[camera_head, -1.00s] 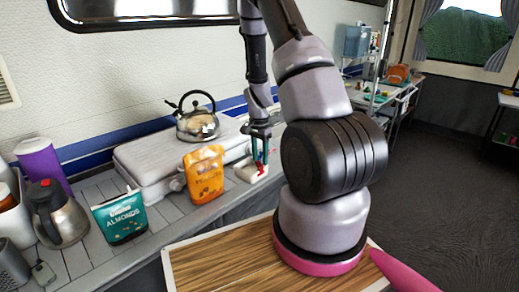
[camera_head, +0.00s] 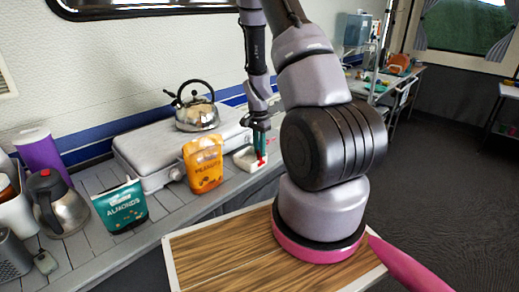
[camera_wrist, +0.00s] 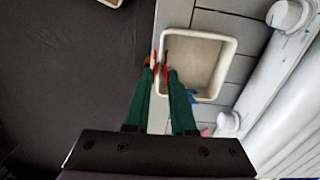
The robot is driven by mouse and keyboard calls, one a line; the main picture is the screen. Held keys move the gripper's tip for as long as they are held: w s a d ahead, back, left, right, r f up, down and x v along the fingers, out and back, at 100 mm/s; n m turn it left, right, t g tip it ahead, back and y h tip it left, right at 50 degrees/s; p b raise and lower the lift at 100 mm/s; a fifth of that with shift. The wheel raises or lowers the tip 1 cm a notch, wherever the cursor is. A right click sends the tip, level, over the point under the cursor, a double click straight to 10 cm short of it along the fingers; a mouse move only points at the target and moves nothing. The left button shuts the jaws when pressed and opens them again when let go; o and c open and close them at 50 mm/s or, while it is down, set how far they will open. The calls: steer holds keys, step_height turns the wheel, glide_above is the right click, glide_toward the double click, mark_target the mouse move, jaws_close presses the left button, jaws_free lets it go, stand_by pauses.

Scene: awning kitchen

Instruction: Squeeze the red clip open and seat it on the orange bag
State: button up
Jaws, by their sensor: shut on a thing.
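The red clip (camera_head: 261,161) is between my gripper's fingertips, over the small white tray (camera_head: 241,163) on the counter. In the wrist view the red clip (camera_wrist: 165,52) shows as narrow red pieces at the tips of the green fingers. My gripper (camera_wrist: 160,72) is shut on it, pointing down at the tray's left rim. Whether the clip still touches the tray I cannot tell. The orange bag of peanuts (camera_head: 203,166) stands upright on the counter, left of the tray and apart from my gripper. The bag is outside the wrist view.
A teal almonds bag (camera_head: 121,207), a steel jug (camera_head: 60,208) and a purple canister (camera_head: 40,152) stand farther left. The wooden tabletop (camera_head: 220,250) in front is clear.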

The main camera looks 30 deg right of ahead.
steer(key=shift+r, duration=2.5)
steer(key=shift+w+a, duration=0.1)
